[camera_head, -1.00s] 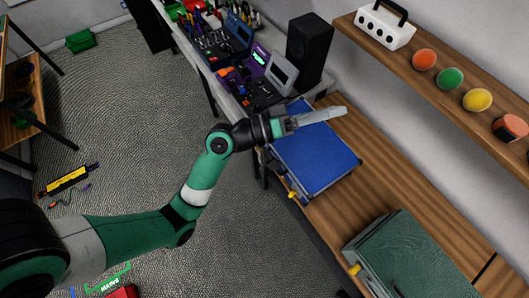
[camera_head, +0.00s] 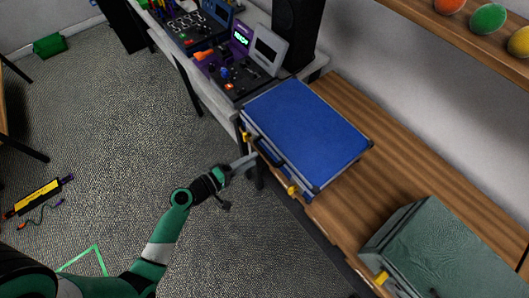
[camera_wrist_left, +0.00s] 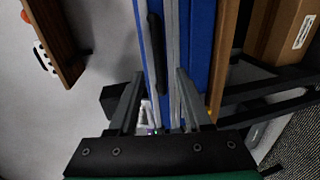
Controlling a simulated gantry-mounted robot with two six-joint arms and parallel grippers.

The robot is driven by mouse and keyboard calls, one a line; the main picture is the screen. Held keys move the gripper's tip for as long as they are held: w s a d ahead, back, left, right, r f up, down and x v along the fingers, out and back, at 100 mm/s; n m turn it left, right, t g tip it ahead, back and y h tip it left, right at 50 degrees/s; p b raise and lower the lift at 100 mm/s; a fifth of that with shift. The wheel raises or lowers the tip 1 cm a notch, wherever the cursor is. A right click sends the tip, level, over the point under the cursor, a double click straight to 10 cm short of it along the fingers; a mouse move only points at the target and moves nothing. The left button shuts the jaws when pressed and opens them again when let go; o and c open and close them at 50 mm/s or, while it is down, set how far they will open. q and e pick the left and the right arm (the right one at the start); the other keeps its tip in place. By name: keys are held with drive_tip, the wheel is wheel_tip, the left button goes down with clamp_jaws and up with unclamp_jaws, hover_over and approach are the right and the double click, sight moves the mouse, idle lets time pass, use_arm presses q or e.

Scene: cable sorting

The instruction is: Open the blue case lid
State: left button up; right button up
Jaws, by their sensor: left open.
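The blue case (camera_head: 308,125) lies flat on the wooden bench with its lid shut. Its dark handle (camera_head: 268,152) and yellow latches (camera_head: 292,189) are on the front side. My left gripper (camera_head: 248,160) is in front of that side, near the handle. In the left wrist view the case front (camera_wrist_left: 203,45) shows on edge, with silver trim and the black handle (camera_wrist_left: 155,50). The open left gripper (camera_wrist_left: 157,85) has its fingers spread across the line of the handle and trim. I cannot tell whether either touches the case. My right gripper is not in view.
A green case (camera_head: 445,250) with a yellow latch lies on the wooden bench (camera_head: 385,190) to the right. A black speaker (camera_head: 297,30) and an open purple case (camera_head: 240,65) stand behind and left. The floor in front is free around my arm.

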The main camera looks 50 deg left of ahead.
sight(265, 152)
use_arm(q)
drive_tip(key=x, duration=0.6)
drive_tip(key=shift+w, duration=0.25)
drive_tip(key=shift+c, duration=0.2)
clamp_jaws()
idle(0.8)
